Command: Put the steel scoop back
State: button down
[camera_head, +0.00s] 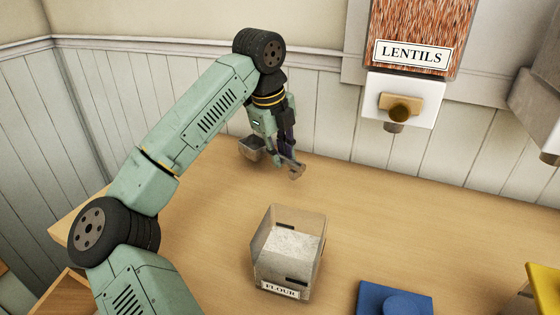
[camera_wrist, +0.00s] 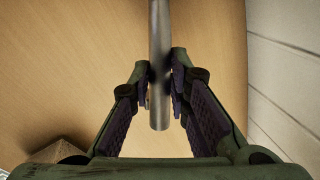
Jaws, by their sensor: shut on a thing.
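The steel scoop shows its grey bowl (camera_head: 251,148) in the head view, to the left of my gripper (camera_head: 286,158). In the wrist view its round grey handle (camera_wrist: 159,40) runs between my two fingers, and one end of it shows there. My gripper is shut on the handle and holds the scoop over the back of the counter, near the panelled wall. The bowl is outside the wrist view. A clear bin (camera_head: 262,252) labelled FLOUR, with white flour inside and an open top, stands on the counter in front of my gripper.
A wall dispenser labelled LENTILS (camera_head: 411,54) hangs at the upper right, with another dispenser (camera_head: 540,105) at the right edge. A blue object (camera_head: 395,298) and a yellow one (camera_head: 545,290) are at the lower right. The wooden counter (camera_head: 400,220) is clear between them.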

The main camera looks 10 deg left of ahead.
jog(key=shift+s+x, duration=0.15)
jog(key=shift+x, duration=0.55)
jog(key=shift+s+x, duration=0.1)
jog(key=shift+x, duration=0.55)
jog(key=shift+a+f, duration=0.2)
jog(key=shift+f, duration=0.15)
jog(key=c, duration=1.5)
grip_release()
jog(key=b+v, duration=0.1)
jog(key=v, duration=1.1)
jog(key=shift+r, duration=0.25)
